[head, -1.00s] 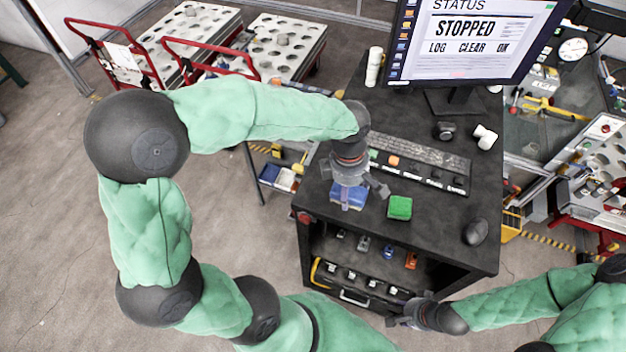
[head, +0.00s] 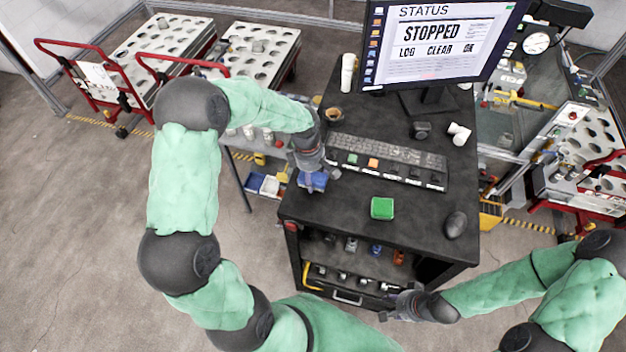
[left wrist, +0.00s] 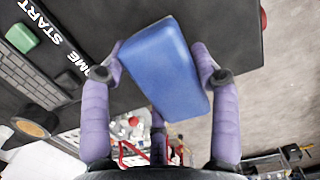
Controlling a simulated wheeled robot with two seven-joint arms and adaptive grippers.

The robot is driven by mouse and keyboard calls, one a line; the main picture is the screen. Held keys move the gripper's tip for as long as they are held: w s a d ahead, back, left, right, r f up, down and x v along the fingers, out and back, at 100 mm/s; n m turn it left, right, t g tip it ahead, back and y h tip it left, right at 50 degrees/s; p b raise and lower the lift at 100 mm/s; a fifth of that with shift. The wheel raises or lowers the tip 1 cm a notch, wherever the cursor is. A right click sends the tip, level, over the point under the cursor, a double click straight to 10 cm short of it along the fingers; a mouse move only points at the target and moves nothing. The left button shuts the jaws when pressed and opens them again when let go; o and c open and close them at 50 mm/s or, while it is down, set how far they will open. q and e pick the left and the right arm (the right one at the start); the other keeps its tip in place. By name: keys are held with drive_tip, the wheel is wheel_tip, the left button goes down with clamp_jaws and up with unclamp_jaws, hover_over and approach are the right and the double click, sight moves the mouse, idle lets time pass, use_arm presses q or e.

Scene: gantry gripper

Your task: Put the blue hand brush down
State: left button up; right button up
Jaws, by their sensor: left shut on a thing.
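The blue hand brush (head: 313,181) is at the left edge of the black desk (head: 345,230), in front of the keyboard's left end. It shows as a plain blue block in the left wrist view (left wrist: 165,65). My left gripper (head: 312,170) is shut on it, with purple fingers (left wrist: 160,75) on either side of the block. Whether the brush touches the desk top is unclear. In the wrist view the desk is behind its left part and open floor is to its right. My right gripper (head: 395,305) is low in front of the desk, its fingers too small to read.
A green block (head: 382,208) lies on the desk with clear surface around it. A black mouse (head: 456,225) is at the right, a keyboard (head: 390,155) and button strip (head: 375,167) behind. A cup (head: 333,117) stands near the back left, the monitor (head: 440,45) beyond.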

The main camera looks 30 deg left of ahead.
sight(313, 184)
use_arm(q)
drive_tip(key=shift+a+f, duration=0.2)
wheel_tip(313, 184, down, 2)
drive_tip(key=shift+f+p, duration=0.1)
drive_tip(key=shift+p, duration=0.55)
drive_tip(key=shift+w+f, duration=0.2)
drive_tip(key=shift+f, duration=0.3)
drive_tip(key=shift+s, duration=0.1)
drive_tip(key=shift+s+d+f+b, duration=0.1)
drive_tip(key=shift+f+b, duration=0.2)
drive_tip(key=shift+b, duration=0.15)
drive_tip(key=o, duration=1)
drive_tip(key=shift+o, duration=0.2)
drive_tip(key=shift+f, duration=0.15)
